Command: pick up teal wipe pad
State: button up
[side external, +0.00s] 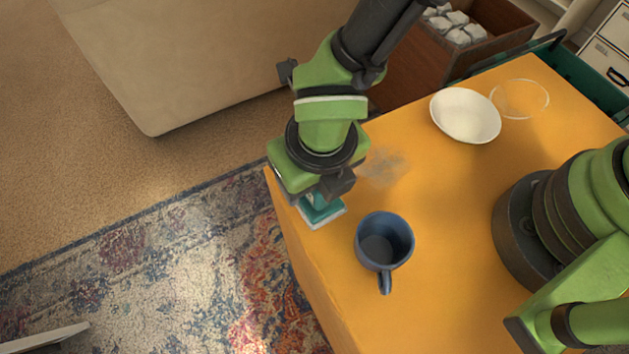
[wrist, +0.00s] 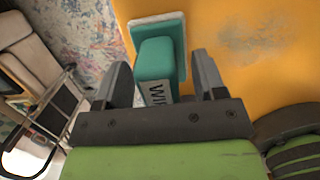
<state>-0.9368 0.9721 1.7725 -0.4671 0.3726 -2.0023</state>
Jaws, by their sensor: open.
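The teal wipe pad (side external: 323,210) lies at the table's edge in the side external view, directly under my gripper (side external: 322,192). It has a pale base and a teal raised block. In the wrist view the wipe pad (wrist: 157,57) shows with part of dark lettering on its block. My gripper (wrist: 165,78) is open there, with one finger to each side of the block. I cannot tell whether the fingers touch it. My gripper hides part of the pad in the side external view.
A blue mug (side external: 385,240) stands close by on the orange table (side external: 440,230), and a grey smudge (side external: 385,167) marks the surface. A white bowl (side external: 465,115) and a clear round dish (side external: 520,98) are at the back. A green crate (side external: 585,80) is beyond the table's far edge.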

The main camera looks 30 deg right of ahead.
jog(key=c, duration=1.1)
jog(key=shift+o, duration=0.2)
notch_tip(320, 180, up, 10)
jog(key=shift+r, duration=0.1)
jog(key=o, duration=0.4)
jog(key=c, duration=0.5)
